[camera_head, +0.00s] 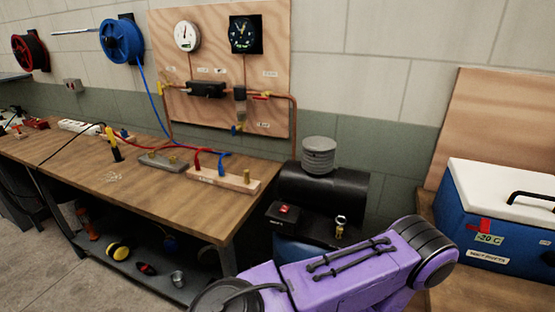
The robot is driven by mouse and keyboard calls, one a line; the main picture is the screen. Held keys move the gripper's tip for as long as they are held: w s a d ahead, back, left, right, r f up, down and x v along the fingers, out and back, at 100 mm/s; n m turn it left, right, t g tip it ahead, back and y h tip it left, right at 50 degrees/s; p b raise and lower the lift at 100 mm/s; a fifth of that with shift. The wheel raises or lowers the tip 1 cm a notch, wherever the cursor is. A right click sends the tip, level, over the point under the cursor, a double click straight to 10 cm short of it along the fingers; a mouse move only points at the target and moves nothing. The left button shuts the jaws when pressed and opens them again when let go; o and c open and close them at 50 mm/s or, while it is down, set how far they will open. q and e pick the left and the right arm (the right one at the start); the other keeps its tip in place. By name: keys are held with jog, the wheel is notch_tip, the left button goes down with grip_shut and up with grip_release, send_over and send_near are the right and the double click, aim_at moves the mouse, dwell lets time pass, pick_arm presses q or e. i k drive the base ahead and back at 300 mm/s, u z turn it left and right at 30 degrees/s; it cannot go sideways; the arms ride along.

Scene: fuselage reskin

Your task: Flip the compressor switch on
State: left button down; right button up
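The compressor (325,187) is a black unit with a grey ribbed cylinder (319,155) on top, standing beyond the right end of the workbench. A black switch box (281,217) sits at its front left and carries a small red switch (284,209). I cannot tell whether the switch is on or off. A brass fitting (340,226) stands to the right of the box. One of my purple arms crosses the lower middle in front of the compressor and hides its lower part. Neither gripper shows.
The wooden workbench (130,185) holds hoses, a manifold block (222,180) and tools. A gauge board (222,65) hangs on the wall behind. A blue cooler (490,225) with a white lid stands at right. A lower shelf holds several small items.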

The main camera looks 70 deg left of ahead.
aim_at(284, 209)
jog(key=k, duration=0.75)
jog(key=u, duration=1.3)
jog(key=i, duration=0.45)
jog(key=z, duration=0.1)
